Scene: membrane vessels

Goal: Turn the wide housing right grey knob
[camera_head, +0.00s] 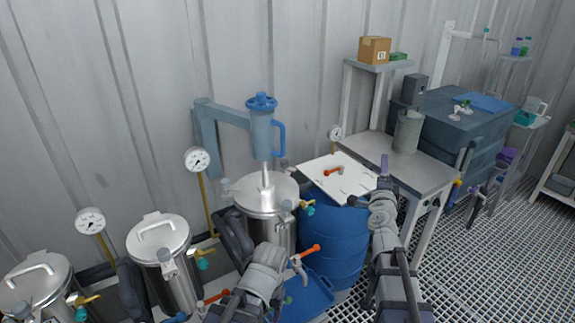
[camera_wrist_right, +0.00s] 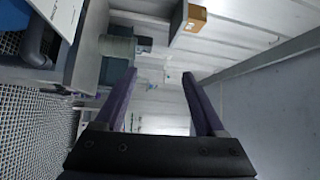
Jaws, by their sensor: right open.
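The wide steel housing (camera_head: 279,228) stands in the middle of the head view, with the blue filter body (camera_head: 262,140) above its lid. A small grey knob (camera_head: 287,206) shows on its right front side, near a brass and teal valve (camera_head: 306,204). My right gripper (camera_head: 384,167) is raised to the right of the housing, over the bench side, apart from the knob. In the wrist view its purple fingers (camera_wrist_right: 158,97) are open with nothing between them. My left arm reaches up in front of the housing; its fingers cannot be made out.
Smaller steel vessels (camera_head: 172,282) stand at the left, with pressure gauges (camera_head: 197,160) behind. A blue drum (camera_head: 335,238) under a white board (camera_head: 348,184) stands right of the housing. A bench (camera_head: 440,175) and a grated floor (camera_head: 500,270) lie further right.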

